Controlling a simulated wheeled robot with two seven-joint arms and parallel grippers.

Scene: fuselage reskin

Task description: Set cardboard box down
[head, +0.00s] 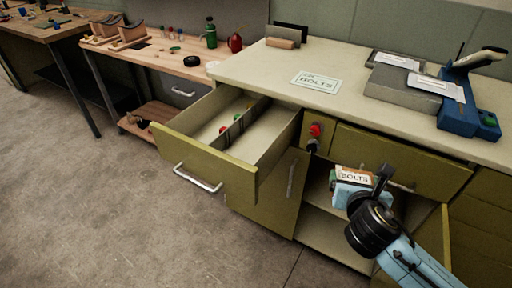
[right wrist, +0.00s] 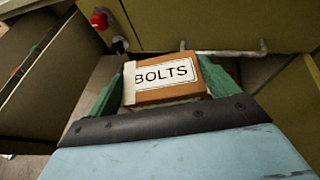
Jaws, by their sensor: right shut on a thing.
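The cardboard box (head: 354,174) is small and brown with a white label reading BOLTS. My right gripper (head: 353,189) is shut on it and holds it in front of the cabinet below the counter. In the right wrist view the box (right wrist: 166,78) sits between the two green fingers of the right gripper (right wrist: 162,85), with its label facing the camera. The underside of the box is hidden. A flat label card marked BOLTS (head: 316,82) lies on the pale countertop (head: 262,72). My left gripper is not in view.
An open drawer (head: 203,160) with dividers and small coloured parts juts out at left. A red knob (head: 315,130) is on the cabinet front. An open cabinet compartment (head: 318,222) lies below. Grey blocks (head: 402,90) and a blue tool (head: 470,110) occupy the counter's right; its front middle is clear.

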